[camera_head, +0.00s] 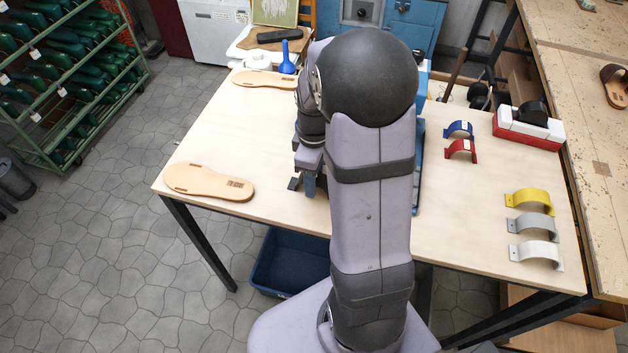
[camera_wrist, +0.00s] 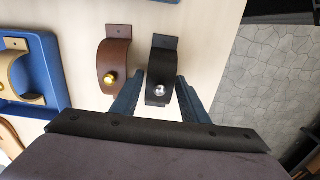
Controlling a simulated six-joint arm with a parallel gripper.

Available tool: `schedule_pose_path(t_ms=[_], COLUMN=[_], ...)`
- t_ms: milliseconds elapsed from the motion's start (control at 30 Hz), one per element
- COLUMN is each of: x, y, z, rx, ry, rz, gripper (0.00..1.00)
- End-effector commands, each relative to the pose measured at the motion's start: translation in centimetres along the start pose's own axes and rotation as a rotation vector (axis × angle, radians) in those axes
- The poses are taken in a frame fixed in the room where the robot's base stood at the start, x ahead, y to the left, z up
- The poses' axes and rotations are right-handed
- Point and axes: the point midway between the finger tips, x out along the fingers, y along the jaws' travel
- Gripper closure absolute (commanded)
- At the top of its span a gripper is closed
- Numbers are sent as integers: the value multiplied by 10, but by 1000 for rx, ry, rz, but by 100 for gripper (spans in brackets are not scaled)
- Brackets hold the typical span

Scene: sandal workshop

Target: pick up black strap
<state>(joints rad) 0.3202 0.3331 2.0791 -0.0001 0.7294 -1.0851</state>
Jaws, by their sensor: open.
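The black strap (camera_wrist: 160,67) is an arched piece with a flat end tab and a silver stud, on the pale tabletop in the wrist view. My gripper (camera_wrist: 161,79) is open, with one finger on each side of the strap. Neither finger clearly presses on it. In the head view my gripper (camera_head: 311,187) is low over the table, left of my arm. A small dark tab beside it looks like the end of the black strap (camera_head: 294,184); my gripper and arm hide the rest.
A brown strap (camera_wrist: 115,62) with a gold stud stands close left of my left finger. A blue tray (camera_wrist: 52,75) holds a tan strap. Sandal soles (camera_head: 208,181) lie at left. Yellow (camera_head: 530,199), grey, white, red and blue straps stand at right. The table edge is near.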

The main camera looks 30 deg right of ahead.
Motion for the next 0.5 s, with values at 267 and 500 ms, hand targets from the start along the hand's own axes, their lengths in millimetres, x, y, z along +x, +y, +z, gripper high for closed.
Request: schedule_pose_path(t_ms=[267, 500], x=[0, 0], y=[0, 0], z=[0, 0], rx=[0, 0], ry=[0, 0], rz=[0, 0], gripper=[78, 90])
